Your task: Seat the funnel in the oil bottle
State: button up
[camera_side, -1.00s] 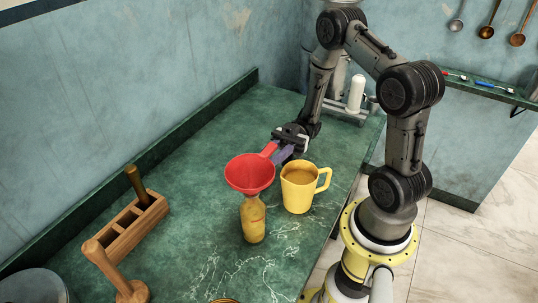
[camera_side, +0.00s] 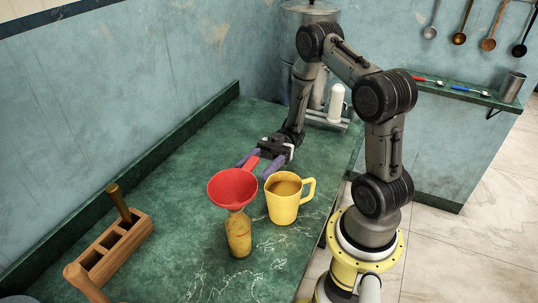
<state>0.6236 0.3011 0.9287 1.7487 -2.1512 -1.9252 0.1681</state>
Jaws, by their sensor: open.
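The red funnel (camera_side: 232,187) sits mouth up on top of the oil bottle (camera_side: 238,235), a yellowish bottle standing on the green counter. The funnel's spout is not visible, and the bottle's neck is mostly hidden under the cone. The funnel's red handle (camera_side: 252,163) points back toward my gripper (camera_side: 260,167). My gripper is open, with its purple fingers apart on either side of the handle.
A yellow jug (camera_side: 285,200) with brownish contents stands close to the right of the bottle. A wooden block with slots (camera_side: 117,248) is at the left, with a handled tool in it. The green counter (camera_side: 185,180) is clear between them.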

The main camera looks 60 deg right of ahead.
jog(key=v, duration=1.2)
jog(key=w+a+r+n+t+h, duration=0.2)
jog(key=w+a+r+t+h, duration=0.15)
jog(key=w+a+r, duration=0.45)
jog(key=w+a+r+n+t+h, duration=0.25)
jog(key=w+a+r+h, duration=0.2)
jog(key=a+r, duration=0.55)
notch_tip(320, 180, up, 13)
jog(key=w+d+m+t+h, duration=0.1)
jog(key=d+m+t+h, duration=0.2)
jog(key=m+t+h, duration=0.5)
jog(key=s+d+f+m+t+h, duration=0.2)
jog(key=s+d+m+h, duration=0.3)
jog(key=s+d+m, duration=0.3)
jog(key=s+a+f+m+g, duration=0.1)
jog(key=s+f+m+g, duration=0.5)
jog(key=s+f+g, duration=0.4)
jog(key=s+f, duration=0.4)
jog(key=f, duration=0.3)
jog(key=shift+s+a+f, duration=0.25)
jog(key=shift+s+a, duration=0.05)
